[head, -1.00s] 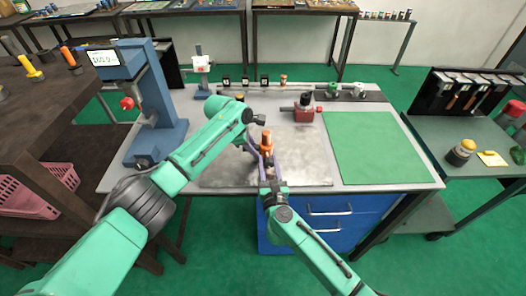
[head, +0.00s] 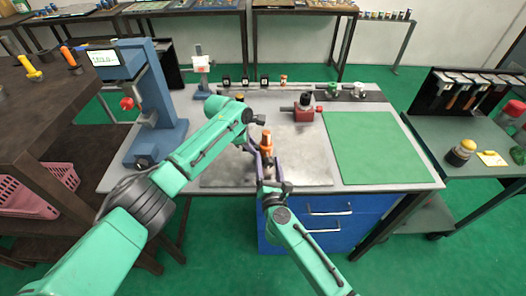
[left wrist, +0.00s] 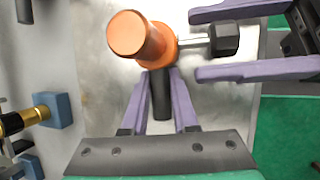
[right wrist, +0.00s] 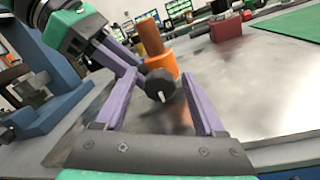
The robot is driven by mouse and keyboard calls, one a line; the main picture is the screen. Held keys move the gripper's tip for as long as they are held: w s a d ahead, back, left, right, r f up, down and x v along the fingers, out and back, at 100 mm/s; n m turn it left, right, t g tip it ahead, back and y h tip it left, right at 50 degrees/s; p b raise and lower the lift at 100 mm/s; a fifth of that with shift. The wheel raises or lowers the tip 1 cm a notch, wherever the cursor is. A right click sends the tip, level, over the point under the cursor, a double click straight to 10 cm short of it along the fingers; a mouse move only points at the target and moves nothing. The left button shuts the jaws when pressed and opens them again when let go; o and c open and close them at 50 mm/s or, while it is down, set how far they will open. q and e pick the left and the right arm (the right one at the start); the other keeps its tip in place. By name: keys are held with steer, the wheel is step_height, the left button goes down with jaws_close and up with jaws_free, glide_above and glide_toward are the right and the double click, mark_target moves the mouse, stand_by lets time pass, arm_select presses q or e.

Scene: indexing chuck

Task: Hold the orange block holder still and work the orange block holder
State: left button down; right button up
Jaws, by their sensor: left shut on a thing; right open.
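The orange block holder (head: 266,139) stands upright on the metal plate of the bench. The left wrist view shows its round orange top (left wrist: 140,36), a black bar below it and a side stem ending in a black knob (left wrist: 225,39). Gaps show between knob and fingers. In the head view both grippers partly hide the holder's lower part.
A red block with a black top (head: 304,107) stands behind to the right. A green mat (head: 375,148) covers the bench's right side. A blue press (head: 158,105) stands at the left. Small items line the back edge. The metal plate (head: 310,160) is clear to the right.

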steer(key=n, duration=0.6)
steer(key=shift+r+n, duration=0.1)
steer(key=shift+n, duration=0.2)
steer(key=n, duration=0.5)
steer(key=shift+n+g, duration=0.3)
steer(key=s+d, duration=0.2)
steer(key=s, duration=1)
steer(key=s+d+f+n+g, duration=0.1)
steer(key=d+f+n+g, duration=0.1)
steer(key=f+n, duration=0.4)
steer(key=s+d+f+n+g+y, duration=0.1)
steer(key=s+d+f+n+g, duration=0.1)
steer(key=f+n, duration=0.5)
steer(key=s+d+f+n+g, duration=0.1)
steer(key=d+f+n, duration=0.3)
steer(key=f, duration=0.7)
steer(key=n, duration=0.2)
steer(key=shift+s+d+f+n+g+y, duration=0.2)
steer(key=shift+s+n+g+y, duration=0.1)
steer(key=shift+s+n+g, duration=0.1)
